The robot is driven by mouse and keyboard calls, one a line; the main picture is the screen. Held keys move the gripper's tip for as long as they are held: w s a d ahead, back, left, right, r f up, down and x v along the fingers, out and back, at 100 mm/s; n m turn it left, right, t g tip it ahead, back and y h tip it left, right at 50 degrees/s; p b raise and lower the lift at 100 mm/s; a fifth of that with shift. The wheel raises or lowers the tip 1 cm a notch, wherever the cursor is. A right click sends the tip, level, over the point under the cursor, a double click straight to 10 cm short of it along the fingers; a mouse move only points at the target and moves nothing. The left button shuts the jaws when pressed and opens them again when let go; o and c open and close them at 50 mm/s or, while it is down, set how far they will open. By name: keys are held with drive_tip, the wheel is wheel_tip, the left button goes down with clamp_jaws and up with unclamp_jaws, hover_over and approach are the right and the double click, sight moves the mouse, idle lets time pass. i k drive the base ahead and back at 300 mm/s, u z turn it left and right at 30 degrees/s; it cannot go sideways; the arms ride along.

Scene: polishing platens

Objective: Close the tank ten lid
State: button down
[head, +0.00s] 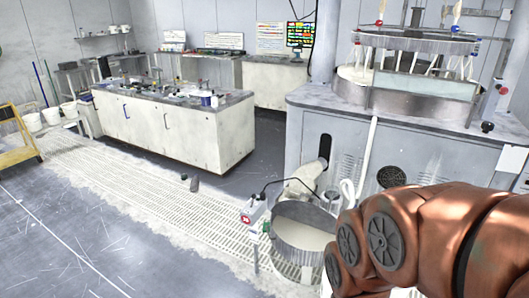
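A round metal tank (289,256) stands on the floor at the bottom centre, in front of the grey machine. Its top looks open, with pale liquid (305,236) inside. I cannot read a number on it, and I cannot make out a lid. A small box with a red and white mark (252,214) sits at its left rim. My orange-brown arm crosses the lower right and hides the tank's right side. My gripper is outside the picture, so its opening does not show.
The grey polishing machine (300,130) with a round platen basin (357,93) fills the right. A white cabinet bench (185,130) with clutter on top stands mid-left. Two small dark cylinders are on the floor grating (130,200). A yellow cart (14,140) is far left. The left floor is clear.

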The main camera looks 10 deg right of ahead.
sight(304, 213)
drive_tip(key=i, duration=1.85)
drive_tip(key=z, duration=0.1)
